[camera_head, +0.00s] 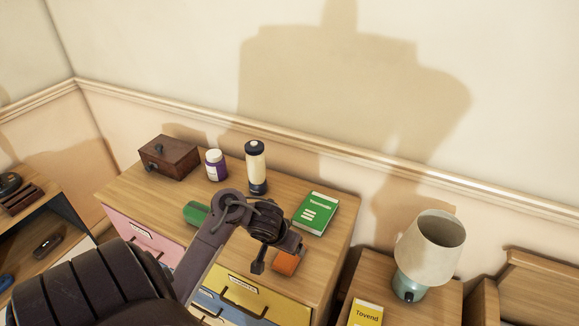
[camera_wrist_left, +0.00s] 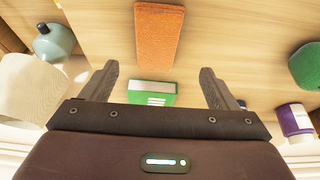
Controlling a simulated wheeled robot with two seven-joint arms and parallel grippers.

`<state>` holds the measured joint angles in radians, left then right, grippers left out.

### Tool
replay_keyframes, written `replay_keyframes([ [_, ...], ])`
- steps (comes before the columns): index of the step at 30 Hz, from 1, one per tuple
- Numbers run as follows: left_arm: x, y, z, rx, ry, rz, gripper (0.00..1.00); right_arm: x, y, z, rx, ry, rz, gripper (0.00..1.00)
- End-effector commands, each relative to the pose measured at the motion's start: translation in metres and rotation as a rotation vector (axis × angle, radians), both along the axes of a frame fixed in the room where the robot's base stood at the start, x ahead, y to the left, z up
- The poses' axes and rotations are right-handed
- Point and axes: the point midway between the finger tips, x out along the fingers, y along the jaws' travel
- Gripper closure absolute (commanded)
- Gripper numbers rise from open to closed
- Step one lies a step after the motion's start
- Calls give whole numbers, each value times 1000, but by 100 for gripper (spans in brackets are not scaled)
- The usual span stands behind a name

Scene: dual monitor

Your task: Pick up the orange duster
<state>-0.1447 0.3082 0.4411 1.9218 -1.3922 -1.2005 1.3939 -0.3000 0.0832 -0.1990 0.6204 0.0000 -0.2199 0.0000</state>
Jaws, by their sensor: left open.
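The orange duster (camera_head: 287,262) lies on the wooden dresser top near its front edge, partly hidden by my left gripper (camera_head: 277,257) in the head view. In the left wrist view the duster (camera_wrist_left: 157,45) is a long orange block at the top centre, lined up between the finger directions but beyond the tips. My left gripper (camera_wrist_left: 157,78) is open and empty, with its fingers spread on either side. It is above the dresser top, close to the duster; I cannot tell the exact height. My right gripper is in neither view.
On the dresser (camera_head: 335,238) stand a green book (camera_head: 316,213), a cream bottle with dark cap (camera_head: 256,168), a purple-white jar (camera_head: 215,165), a brown box (camera_head: 169,157) and a green object (camera_head: 195,213). A lamp (camera_head: 431,247) and yellow book (camera_head: 365,313) are at right.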

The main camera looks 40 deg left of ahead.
Motion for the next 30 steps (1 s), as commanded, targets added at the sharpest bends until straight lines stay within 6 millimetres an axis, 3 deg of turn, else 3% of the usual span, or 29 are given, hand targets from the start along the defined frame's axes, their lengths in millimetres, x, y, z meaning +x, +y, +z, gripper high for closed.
replay_keyframes([
  [1, 2, 1, -11, 1, 0, -1, 18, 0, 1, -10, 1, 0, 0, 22],
  [12, 17, 0, -56, 2, 1, -3, 18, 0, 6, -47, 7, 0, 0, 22],
  [23, 21, 0, -60, 2, -1, -4, 18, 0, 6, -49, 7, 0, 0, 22],
  [30, 21, 0, -60, 1, -1, -3, 50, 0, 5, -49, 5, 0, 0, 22],
])
